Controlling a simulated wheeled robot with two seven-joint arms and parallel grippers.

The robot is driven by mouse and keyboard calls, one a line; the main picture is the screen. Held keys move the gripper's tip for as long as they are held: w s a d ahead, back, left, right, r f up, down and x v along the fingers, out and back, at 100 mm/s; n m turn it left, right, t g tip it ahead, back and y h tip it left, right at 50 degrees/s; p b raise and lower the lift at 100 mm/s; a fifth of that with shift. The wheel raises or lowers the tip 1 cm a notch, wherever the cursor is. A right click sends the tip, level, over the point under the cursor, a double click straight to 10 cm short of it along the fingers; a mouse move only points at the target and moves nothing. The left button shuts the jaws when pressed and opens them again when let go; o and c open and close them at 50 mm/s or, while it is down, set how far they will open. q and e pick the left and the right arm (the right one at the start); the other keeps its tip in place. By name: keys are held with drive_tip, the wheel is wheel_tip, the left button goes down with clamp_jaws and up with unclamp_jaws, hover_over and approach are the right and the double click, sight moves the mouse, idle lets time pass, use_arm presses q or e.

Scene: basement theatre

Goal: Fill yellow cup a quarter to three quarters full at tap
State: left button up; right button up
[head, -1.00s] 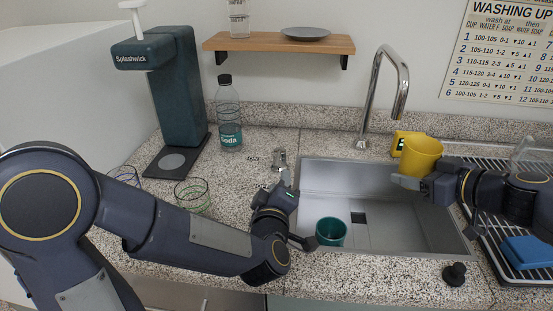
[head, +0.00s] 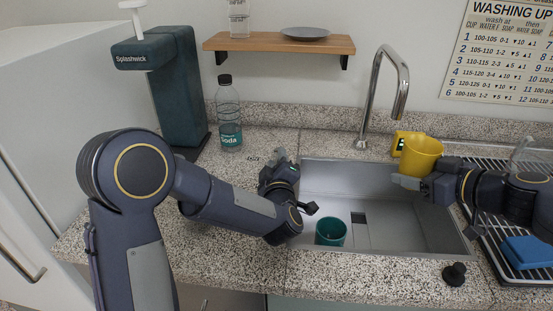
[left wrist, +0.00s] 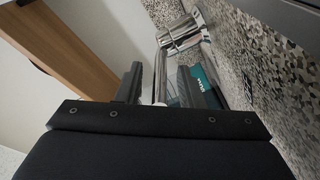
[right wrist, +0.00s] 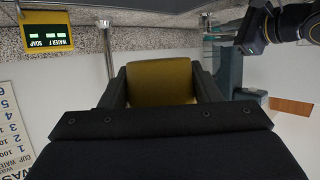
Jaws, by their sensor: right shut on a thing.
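The yellow cup (head: 424,160) is over the sink's right side, roughly upright, below and a little right of the silver tap's (head: 374,85) spout in the head view. My right gripper (head: 410,182) is shut on it; the cup also shows between the fingers in the right wrist view (right wrist: 160,80). The cup's inside is hidden. No water stream shows at the spout. My left gripper (head: 279,168) is open at the small chrome tap handle (head: 280,155), left of the sink. In the left wrist view, chrome (left wrist: 180,38) lies ahead and partly between the fingers; contact is unclear.
A teal cup (head: 331,231) stands in the grey sink (head: 395,225). A yellow readout box (head: 400,139) is behind the yellow cup. A soda bottle (head: 229,115) and dark teal dispenser (head: 180,90) stand left. A drying rack (head: 490,240) with a blue item is right.

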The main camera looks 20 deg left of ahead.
use_arm(q)
drive_tip(key=shift+w+a, duration=0.25)
drive_tip(key=shift+w, duration=0.4)
clamp_jaws()
